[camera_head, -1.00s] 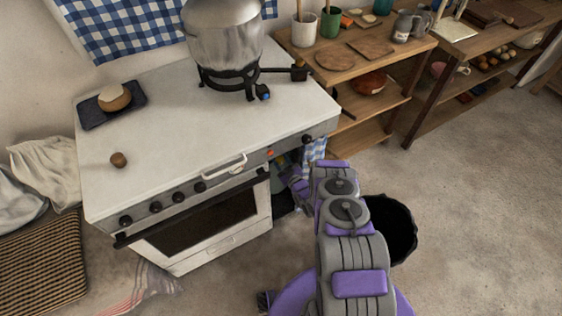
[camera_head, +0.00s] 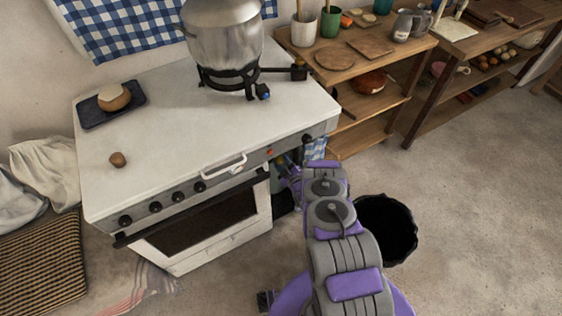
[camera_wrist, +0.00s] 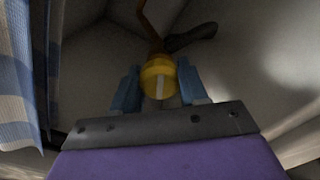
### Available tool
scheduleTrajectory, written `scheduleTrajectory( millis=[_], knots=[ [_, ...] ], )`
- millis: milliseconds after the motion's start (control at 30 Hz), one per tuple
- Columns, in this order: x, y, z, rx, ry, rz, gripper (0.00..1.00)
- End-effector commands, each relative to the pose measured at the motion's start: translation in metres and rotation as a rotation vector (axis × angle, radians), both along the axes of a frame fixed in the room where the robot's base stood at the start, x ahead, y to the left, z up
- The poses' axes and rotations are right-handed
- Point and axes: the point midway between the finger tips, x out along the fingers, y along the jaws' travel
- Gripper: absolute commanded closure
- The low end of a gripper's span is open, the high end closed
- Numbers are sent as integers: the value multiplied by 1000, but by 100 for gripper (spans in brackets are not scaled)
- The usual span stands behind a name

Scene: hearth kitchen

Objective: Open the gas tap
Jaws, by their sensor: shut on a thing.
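In the wrist view, a yellow round tap knob (camera_wrist: 158,78) with a pale stripe on its face sits between the two blue fingers of my gripper (camera_wrist: 158,88). The fingers are shut on its sides, left and right. A brown-orange pipe (camera_wrist: 150,28) runs up behind the knob. In the head view, my arm reaches down to the right side of the white stove (camera_head: 190,125). The knob and fingers cannot be made out clearly there, beside the stove's front right corner.
A blue checked cloth (camera_wrist: 17,75) hangs at the left in the wrist view. A black bin (camera_head: 390,228) stands right of my arm. A wooden shelf (camera_head: 385,85) stands right of the stove. A big metal pot (camera_head: 222,35) sits on a burner on the stove.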

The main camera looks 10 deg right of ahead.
Motion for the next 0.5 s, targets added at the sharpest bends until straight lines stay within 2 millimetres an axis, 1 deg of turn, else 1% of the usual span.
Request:
scheduleTrajectory(
  millis=[33, 500],
  knots=[
    [0, 3, -1, -40, -12, 4, 87],
    [-1, 2, -1, -464, -150, 4, 87]
  ],
)
